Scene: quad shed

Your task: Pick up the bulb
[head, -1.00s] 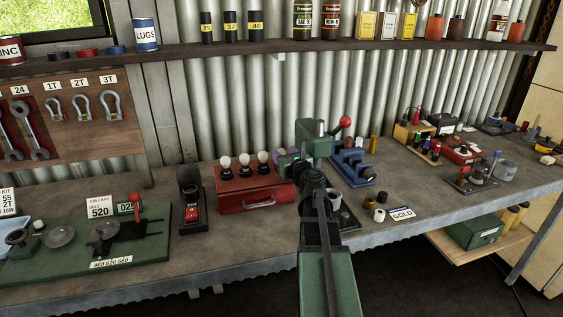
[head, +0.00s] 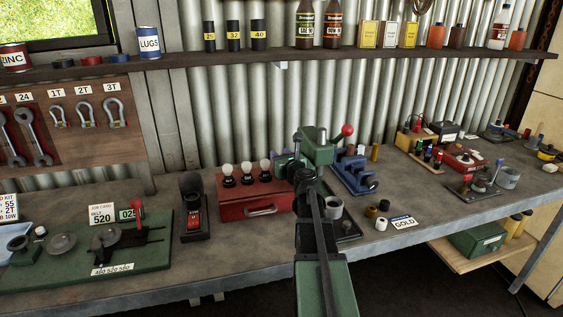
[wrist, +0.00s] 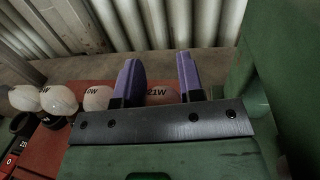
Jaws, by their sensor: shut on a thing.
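In the head view my gripper (head: 284,159) is at the right end of the red case (head: 252,208), partly hidden by my arm, and this bulb cannot be made out. Other white bulbs (head: 246,169) stand upright in dark holders in a row on the case, left of my gripper. They also show in the wrist view (wrist: 60,100).
A green press (head: 319,149) with a red-knobbed lever stands close to the right of my gripper. A black stand with a red switch (head: 195,219) is left of the case. Small cups and a GOLD card (head: 403,222) lie to the right. The corrugated wall rises behind.

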